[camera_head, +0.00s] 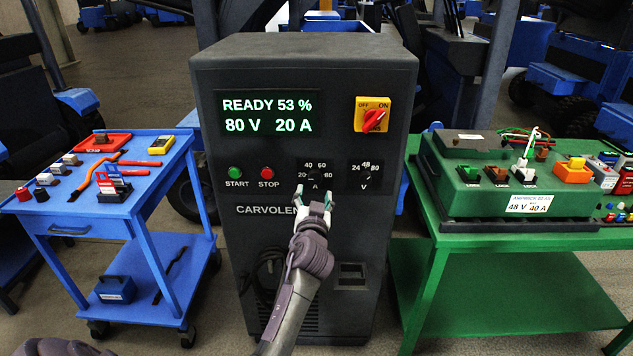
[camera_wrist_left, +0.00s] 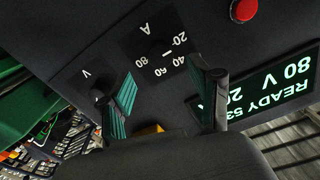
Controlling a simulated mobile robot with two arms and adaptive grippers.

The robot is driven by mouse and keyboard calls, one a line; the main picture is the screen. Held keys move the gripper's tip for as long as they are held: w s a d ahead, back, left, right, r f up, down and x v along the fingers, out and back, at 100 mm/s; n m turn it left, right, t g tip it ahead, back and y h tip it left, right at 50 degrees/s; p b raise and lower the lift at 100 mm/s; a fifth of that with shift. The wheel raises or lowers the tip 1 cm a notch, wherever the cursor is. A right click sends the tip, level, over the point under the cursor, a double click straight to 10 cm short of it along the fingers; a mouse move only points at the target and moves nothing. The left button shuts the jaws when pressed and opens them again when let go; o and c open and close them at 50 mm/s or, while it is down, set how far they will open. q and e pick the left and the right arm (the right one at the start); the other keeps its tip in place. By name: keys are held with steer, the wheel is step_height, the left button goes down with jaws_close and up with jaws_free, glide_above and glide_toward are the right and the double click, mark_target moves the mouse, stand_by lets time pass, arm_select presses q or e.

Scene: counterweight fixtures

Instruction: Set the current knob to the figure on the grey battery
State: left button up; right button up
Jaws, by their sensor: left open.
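The dark charger cabinet (camera_head: 225,165) has a lit display (camera_head: 268,115) reading READY 53 %, 80 V and 20 A. The black current knob (camera_head: 314,175), marked 20, 40, 60 and A, sits below it; its exact pointing is too small to tell. In the left wrist view the knob (camera_wrist_left: 155,48) shows upside down. My left gripper (camera_head: 316,203) is open and empty, just below the current knob and apart from it; its spread fingers (camera_wrist_left: 166,88) show. A label (camera_head: 530,203) on the green and dark grey unit on the green cart reads 48 V 40 A. My right gripper is out of view.
The voltage knob (camera_head: 366,169) is right of the current knob. START (camera_head: 235,173) and STOP (camera_head: 267,173) buttons are to its left. A red-and-yellow ON/OFF switch (camera_head: 372,116) is above. A blue cart (camera_head: 95,222) stands left, a green cart (camera_head: 500,243) right.

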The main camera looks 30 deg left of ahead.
mark_target(315, 180)
arm_select(q)
steer(key=x, duration=0.6)
steer(key=c, duration=1.1)
steer(key=shift+c, duration=0.2)
